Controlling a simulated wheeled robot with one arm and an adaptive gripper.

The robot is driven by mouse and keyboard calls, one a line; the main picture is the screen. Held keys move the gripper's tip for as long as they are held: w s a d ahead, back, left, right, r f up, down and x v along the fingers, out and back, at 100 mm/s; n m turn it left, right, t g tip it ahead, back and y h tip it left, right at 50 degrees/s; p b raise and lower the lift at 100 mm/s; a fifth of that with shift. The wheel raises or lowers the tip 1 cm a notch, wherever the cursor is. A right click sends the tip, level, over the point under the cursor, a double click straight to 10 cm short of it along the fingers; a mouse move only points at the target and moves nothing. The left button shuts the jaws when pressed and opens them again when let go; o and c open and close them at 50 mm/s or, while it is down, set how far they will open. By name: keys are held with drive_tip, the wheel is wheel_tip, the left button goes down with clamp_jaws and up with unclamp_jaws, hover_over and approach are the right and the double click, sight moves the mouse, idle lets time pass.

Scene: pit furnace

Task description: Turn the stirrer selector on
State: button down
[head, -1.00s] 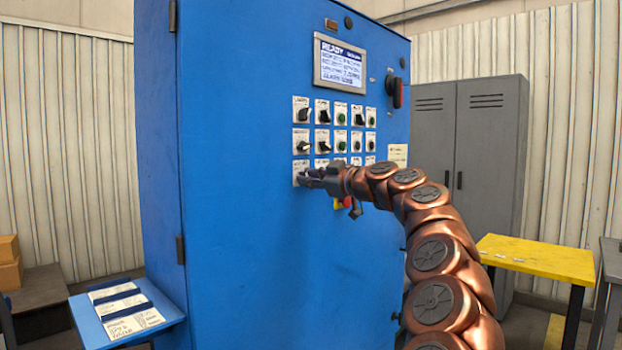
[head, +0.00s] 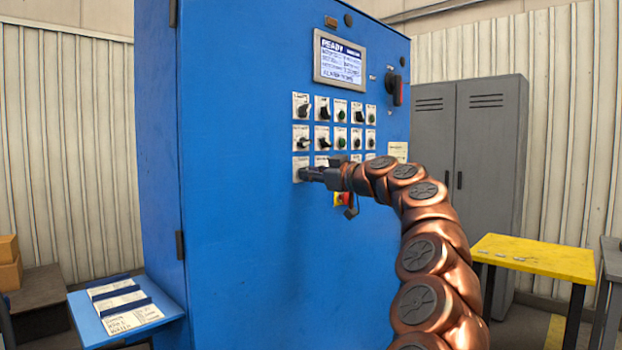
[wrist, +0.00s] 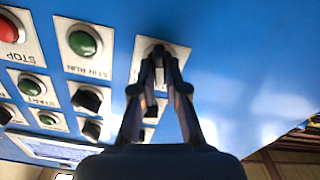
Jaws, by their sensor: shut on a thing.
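The stirrer selector (head: 299,163) is on the bottom row of the blue cabinet's control panel, at the left end. Its pale plate (wrist: 141,50) shows around my fingertips in the wrist view, but the knob itself is mostly hidden by them, so its angle cannot be read. My gripper (head: 306,174) reaches it from the right, with the fingers against the panel. In the wrist view my gripper (wrist: 159,52) has its fingertips drawn together, shut on the knob.
A green STIR RUN button (wrist: 83,42) and a red STOP button (wrist: 9,29) are beside it. A display (head: 340,60) reads READY. A red-and-yellow emergency stop (head: 343,199) sits just below my arm. A blue shelf (head: 165,328) juts out lower left; a yellow table (head: 535,258) stands right.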

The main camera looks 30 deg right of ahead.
drive_tip(key=shift+d+m+p, duration=0.15)
drive_tip(key=shift+m+p, duration=1.8)
drive_tip(key=shift+m, duration=2.75)
drive_tip(key=shift+w+f, duration=0.1)
drive_tip(key=c, duration=1.2)
unclamp_jaws()
drive_tip(key=v, duration=1.2)
